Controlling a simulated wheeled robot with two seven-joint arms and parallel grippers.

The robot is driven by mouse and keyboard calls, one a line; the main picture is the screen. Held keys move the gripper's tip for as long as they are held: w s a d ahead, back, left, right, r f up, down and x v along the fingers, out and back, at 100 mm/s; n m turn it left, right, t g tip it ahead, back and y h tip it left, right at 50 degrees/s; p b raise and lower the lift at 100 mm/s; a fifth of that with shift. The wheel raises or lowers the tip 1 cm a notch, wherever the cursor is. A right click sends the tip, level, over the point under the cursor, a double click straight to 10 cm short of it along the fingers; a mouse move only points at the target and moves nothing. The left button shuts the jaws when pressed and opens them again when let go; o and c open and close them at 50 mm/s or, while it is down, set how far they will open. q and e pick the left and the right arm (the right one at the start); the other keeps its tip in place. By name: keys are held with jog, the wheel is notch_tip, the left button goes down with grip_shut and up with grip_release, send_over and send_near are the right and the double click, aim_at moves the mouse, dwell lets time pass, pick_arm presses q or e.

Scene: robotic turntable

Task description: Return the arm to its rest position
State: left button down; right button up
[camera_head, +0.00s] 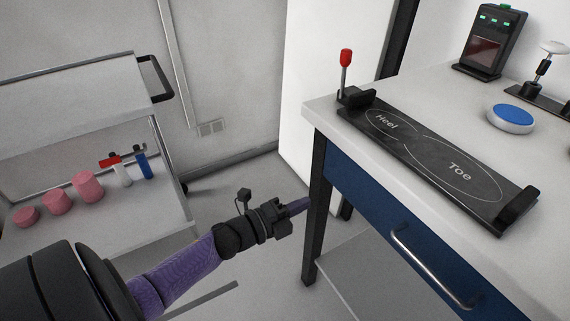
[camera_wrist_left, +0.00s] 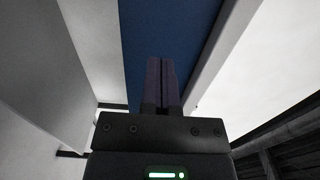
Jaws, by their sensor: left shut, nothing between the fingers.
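My left gripper (camera_head: 298,206) is at the end of the purple-sleeved left arm, which comes in from the lower left in the head view. It is in the open space between the cart and the table, close to the table's left front leg in the picture. Its fingers are together and hold nothing. In the left wrist view the shut fingers (camera_wrist_left: 161,82) point toward a blue panel (camera_wrist_left: 190,35). My right gripper is not in view.
A white-topped table (camera_head: 315,108) with a blue drawer (camera_head: 365,192) stands at right. It carries a black Heel/Toe plate (camera_head: 420,157), a red-knobbed lever (camera_head: 346,62), a blue button (camera_head: 513,115) and a black device (camera_head: 488,42). A cart (camera_head: 160,222) with pink cylinders (camera_head: 88,187) stands at left.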

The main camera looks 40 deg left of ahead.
pick_arm(q)
jog(key=s+a+f+n+g+y+p, duration=0.1)
jog(key=s+f+n+g+y+p, duration=0.45)
jog(key=s+f+n, duration=1.05)
jog(key=s+d+f+n+g, duration=0.1)
jog(key=s+d+f+g, duration=0.1)
jog(key=s, duration=0.7)
jog(key=s+d+f+n+g, duration=0.1)
jog(key=s+d+f+g, duration=0.1)
jog(key=s+f+g, duration=0.2)
jog(key=s+d+f+n+g, duration=0.1)
jog(key=s+f+g, duration=0.3)
jog(key=s, duration=0.9)
jog(key=shift+s+d+g+y+p, duration=0.4)
jog(key=shift+d+g, duration=0.3)
jog(key=shift+g, duration=0.45)
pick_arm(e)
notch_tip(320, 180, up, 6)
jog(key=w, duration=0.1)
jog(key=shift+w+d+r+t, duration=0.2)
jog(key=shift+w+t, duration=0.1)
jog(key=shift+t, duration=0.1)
pick_arm(q)
jog(key=shift+f, duration=0.1)
